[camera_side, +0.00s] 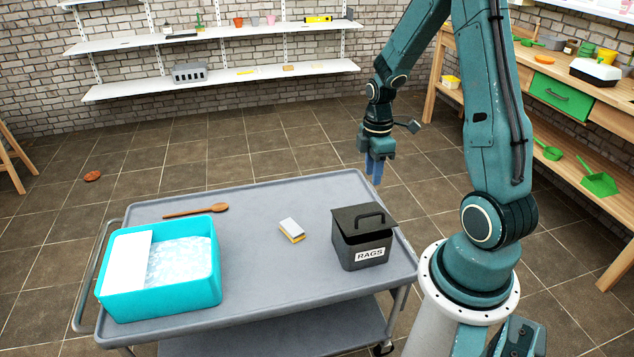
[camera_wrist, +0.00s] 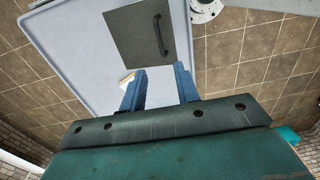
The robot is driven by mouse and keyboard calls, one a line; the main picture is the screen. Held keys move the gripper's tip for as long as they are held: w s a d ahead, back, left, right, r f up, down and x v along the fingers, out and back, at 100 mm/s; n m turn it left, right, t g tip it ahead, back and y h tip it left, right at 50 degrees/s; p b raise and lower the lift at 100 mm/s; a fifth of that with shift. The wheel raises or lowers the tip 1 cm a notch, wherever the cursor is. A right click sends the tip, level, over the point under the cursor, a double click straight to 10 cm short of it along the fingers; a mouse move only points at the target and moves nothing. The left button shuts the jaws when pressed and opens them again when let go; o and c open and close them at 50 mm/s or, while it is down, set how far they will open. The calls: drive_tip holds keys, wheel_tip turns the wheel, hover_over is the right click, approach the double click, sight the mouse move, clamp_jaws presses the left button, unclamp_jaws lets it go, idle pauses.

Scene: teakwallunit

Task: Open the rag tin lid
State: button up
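The rag tin (camera_side: 362,250) is a dark grey box labelled RAGS at the right end of the grey cart. Its lid (camera_side: 364,217) lies over the top with an arched handle (camera_side: 370,219); it looks slightly askew in the side view, and I cannot tell whether it is fully seated. In the wrist view the lid (camera_wrist: 130,38) is seen from above, with its handle (camera_wrist: 160,36) near its right edge. My gripper (camera_side: 375,172) points down, above and behind the tin, apart from it. In the wrist view its blue fingers (camera_wrist: 160,82) are spread with nothing between them.
On the cart (camera_side: 262,262) are a turquoise basin (camera_side: 168,290) at left, a wooden spoon (camera_side: 196,211) and a yellow-white sponge (camera_side: 291,230) left of the tin. The cart top between basin and tin is mostly clear. A workbench (camera_side: 520,60) stands at right.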

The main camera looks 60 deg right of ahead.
drive_tip(key=shift+s+a+f, duration=0.1)
drive_tip(key=shift+f, duration=2.95)
drive_tip(key=shift+s+a+f, duration=0.1)
drive_tip(key=shift+f, duration=2.95)
clamp_jaws()
